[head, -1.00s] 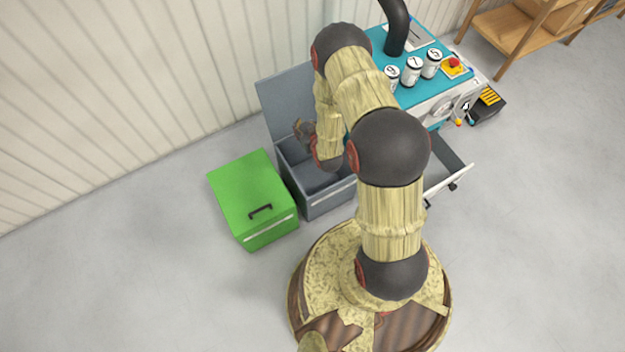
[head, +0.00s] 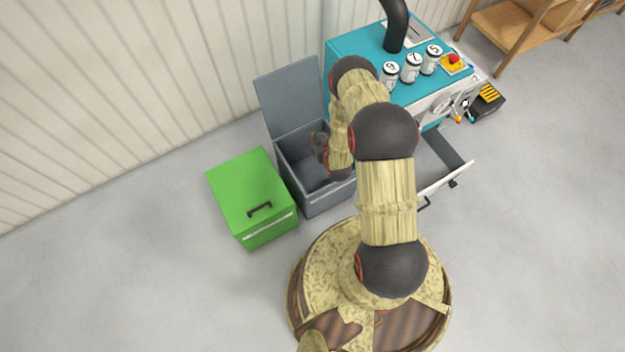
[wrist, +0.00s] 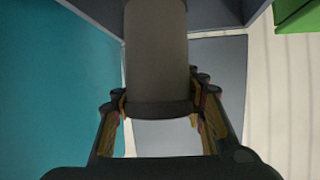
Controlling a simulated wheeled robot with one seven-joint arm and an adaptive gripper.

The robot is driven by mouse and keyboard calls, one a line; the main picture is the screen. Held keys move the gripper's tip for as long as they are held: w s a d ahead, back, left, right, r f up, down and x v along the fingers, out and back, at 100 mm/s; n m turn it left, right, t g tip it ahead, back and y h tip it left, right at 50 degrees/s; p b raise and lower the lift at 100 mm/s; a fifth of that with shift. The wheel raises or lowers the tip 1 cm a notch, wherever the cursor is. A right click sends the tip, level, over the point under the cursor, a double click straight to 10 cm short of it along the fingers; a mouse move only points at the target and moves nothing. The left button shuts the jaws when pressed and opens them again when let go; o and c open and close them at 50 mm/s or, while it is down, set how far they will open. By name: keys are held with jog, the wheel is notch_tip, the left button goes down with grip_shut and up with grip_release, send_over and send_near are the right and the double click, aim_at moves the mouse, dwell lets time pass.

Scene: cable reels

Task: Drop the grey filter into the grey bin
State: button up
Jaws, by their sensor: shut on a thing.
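The grey filter (wrist: 157,55) is a dark grey cylinder with a rim at its near end. My gripper (wrist: 160,108) is shut on it, with a finger on each side of that rim. In the head view my gripper (head: 319,142) is over the opening of the grey bin (head: 328,199), inside its outline. The filter cannot be made out there. The bin's lid (head: 289,98) stands open against the wall side. My arm hides the bin's right part, and I cannot tell how far above the bin floor the filter is.
A green bin (head: 250,190) with a shut lid stands directly left of the grey one. A teal machine (head: 345,50) with numbered white canisters (head: 411,68) is to the right. Its drawer (head: 445,165) sticks out at the front. The floor to the left is clear.

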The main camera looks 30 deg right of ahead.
notch_tip(320, 180, down, 3)
jog(key=shift+r+b, duration=0.2)
jog(key=shift+b, duration=0.4)
jog(key=o, duration=1.5)
jog(key=shift+s, duration=0.1)
jog(key=v, duration=1.2)
